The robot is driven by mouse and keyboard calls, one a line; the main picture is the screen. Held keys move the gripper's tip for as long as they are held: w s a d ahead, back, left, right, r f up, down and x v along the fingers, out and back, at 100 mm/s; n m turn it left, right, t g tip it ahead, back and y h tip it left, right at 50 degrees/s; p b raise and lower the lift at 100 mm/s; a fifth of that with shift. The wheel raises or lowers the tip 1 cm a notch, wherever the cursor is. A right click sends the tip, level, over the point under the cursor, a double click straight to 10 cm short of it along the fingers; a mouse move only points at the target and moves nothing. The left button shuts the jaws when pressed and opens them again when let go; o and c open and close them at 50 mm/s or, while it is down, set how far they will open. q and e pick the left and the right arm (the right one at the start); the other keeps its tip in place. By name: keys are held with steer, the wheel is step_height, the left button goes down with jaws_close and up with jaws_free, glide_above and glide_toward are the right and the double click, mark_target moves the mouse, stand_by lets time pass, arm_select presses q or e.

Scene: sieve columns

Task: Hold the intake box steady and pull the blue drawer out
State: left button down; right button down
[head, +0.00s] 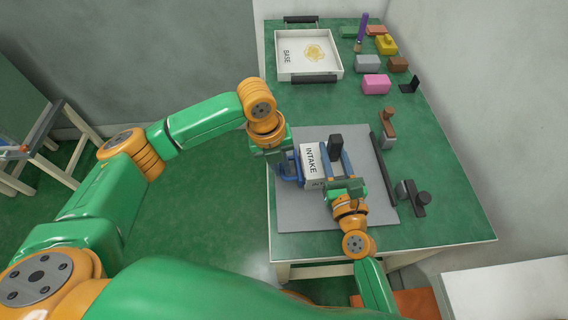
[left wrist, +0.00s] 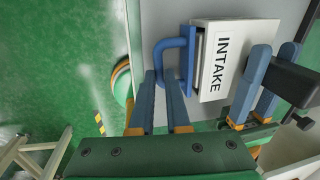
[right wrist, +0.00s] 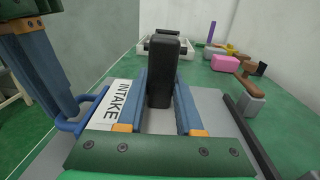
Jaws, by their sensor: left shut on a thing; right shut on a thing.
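The white intake box (head: 312,166), labelled INTAKE, sits on the grey mat. Its blue drawer front with a looped blue handle (left wrist: 172,44) faces left; a narrow strip shows between front and box in the left wrist view. My left gripper (head: 284,168) is shut on the blue handle, with a finger on each side of its bar (left wrist: 158,72). My right gripper (right wrist: 163,88) is shut on the upright black post (right wrist: 164,62) beside the box's label. How the post joins the box is hidden. The drawer's inside is not visible.
The grey mat (head: 290,215) lies on the green table. A white tray marked BASE (head: 296,66) stands at the back. Several coloured blocks, including a pink one (head: 376,84), lie back right. A dark bar (head: 383,168) lies right of the box.

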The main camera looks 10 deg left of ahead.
arm_select(q)
steer(key=a, duration=0.1)
steer(key=s+a, duration=0.1)
steer(key=a, duration=0.1)
steer(key=s+a, duration=0.1)
steer(key=shift+a, duration=0.4)
steer(key=shift+w, duration=0.1)
steer(key=c, duration=0.9)
jaws_free()
steer(key=r, duration=0.4)
steer(key=a+r, duration=0.1)
steer(key=r, duration=0.3)
steer(key=s+a+r, duration=0.1)
steer(key=r, duration=0.3)
steer(key=shift+d, duration=0.1)
